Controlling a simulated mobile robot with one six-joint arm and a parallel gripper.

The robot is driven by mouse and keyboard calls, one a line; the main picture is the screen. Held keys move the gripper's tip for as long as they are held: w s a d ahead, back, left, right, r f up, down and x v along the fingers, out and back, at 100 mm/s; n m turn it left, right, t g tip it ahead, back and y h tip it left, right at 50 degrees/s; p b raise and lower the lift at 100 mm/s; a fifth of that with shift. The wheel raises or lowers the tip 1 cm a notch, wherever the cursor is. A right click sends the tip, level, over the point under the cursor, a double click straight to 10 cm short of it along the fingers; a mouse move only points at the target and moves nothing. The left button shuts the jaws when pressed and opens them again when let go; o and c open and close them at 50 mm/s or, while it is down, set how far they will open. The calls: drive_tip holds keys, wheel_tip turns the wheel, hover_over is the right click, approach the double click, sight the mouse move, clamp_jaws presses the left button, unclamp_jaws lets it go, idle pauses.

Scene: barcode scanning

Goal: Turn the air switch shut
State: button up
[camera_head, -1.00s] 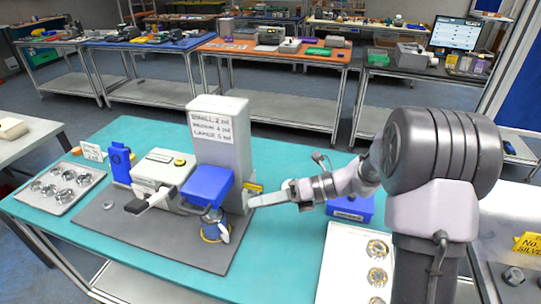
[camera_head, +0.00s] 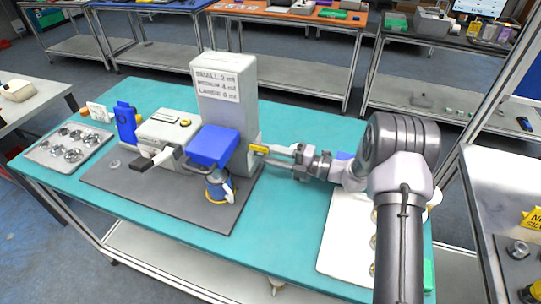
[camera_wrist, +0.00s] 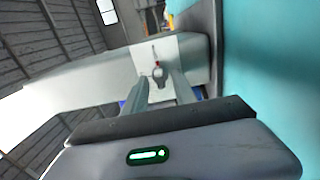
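The air switch (camera_wrist: 158,72) shows in the wrist view as a small grey knob with a thin red part above it, on a pale panel of the white tower. My gripper (camera_wrist: 159,88) is open, its two fingers apart on either side of the switch in that view. Whether they touch it cannot be told. In the head view my gripper (camera_head: 274,151) is at the right side of the white tower (camera_head: 228,110), beside a yellow label (camera_head: 259,149). The switch itself is not clear in the head view.
A blue-topped fixture (camera_head: 214,145) with a blue and silver cup-like part (camera_head: 218,186) stands before the tower on a grey mat (camera_head: 150,197). A white tray (camera_head: 345,240) lies to the right. The teal table (camera_head: 275,225) is clear between mat and tray.

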clamp_jaws()
drive_tip(key=shift+n, duration=0.3)
drive_tip(key=n, duration=0.4)
drive_tip(key=n+b, duration=0.1)
drive_tip(key=n, duration=0.3)
drive_tip(key=shift+f+n+b, duration=0.1)
drive_tip(key=shift+n+b, duration=0.2)
drive_tip(key=n+b, duration=0.2)
drive_tip(key=n, duration=0.3)
drive_tip(key=shift+n+b, duration=1.15)
drive_tip(key=shift+n, duration=0.85)
